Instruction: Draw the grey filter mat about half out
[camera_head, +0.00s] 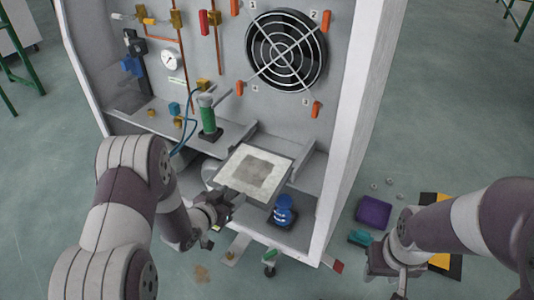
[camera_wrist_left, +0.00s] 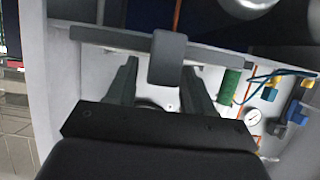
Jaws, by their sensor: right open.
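The grey filter mat (camera_head: 255,170) is a flat, pale square with a darker grey centre. In the head view it lies in the cabinet's lower opening, level with the shelf edge. In the left wrist view a dark grey edge (camera_wrist_left: 110,38) shows, with a short grey tab (camera_wrist_left: 169,60) hanging from it. My left gripper (camera_head: 222,205) is at the mat's front left edge. Its fingers (camera_wrist_left: 160,78) are apart near the tab, with a gap visible on the left side. My right gripper (camera_head: 396,272) is open and empty at the lower right, away from the cabinet.
A blue knobbed part (camera_head: 284,212) stands just right of the mat, in the lower bay. A green cylinder (camera_head: 208,120) stands on the shelf behind. The cabinet's right wall (camera_head: 352,120) bounds the space. A purple tray (camera_head: 374,212) lies on the floor at right.

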